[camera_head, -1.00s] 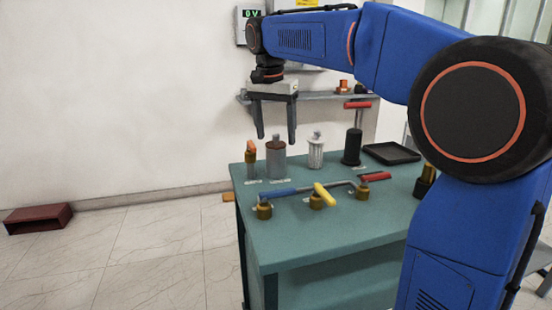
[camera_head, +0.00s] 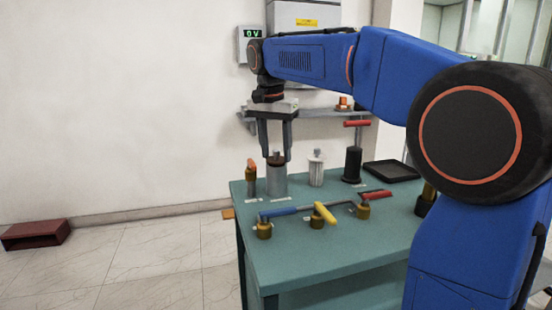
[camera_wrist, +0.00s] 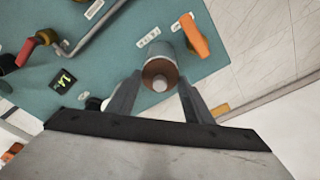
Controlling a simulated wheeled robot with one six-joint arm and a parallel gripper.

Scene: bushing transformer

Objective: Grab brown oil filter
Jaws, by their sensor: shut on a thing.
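The brown oil filter (camera_head: 276,181) is a grey cylinder with a brown top and a small knob. It stands upright on the teal table, towards its back left. My gripper (camera_head: 276,160) points down, with its two fingers on either side of the filter's top, shut on it. In the wrist view the filter's brown top (camera_wrist: 159,73) shows between the fingertips (camera_wrist: 160,79), with the grey body beyond. The lower part of the filter still appears to rest on the table.
An orange-topped item (camera_head: 251,179) stands close left of the filter. A whitish ribbed cylinder (camera_head: 316,172) and a black cylinder (camera_head: 352,165) stand to the right, near a black tray (camera_head: 391,171). Pipework with a yellow handle (camera_head: 325,213) lies in front. The front of the table is clear.

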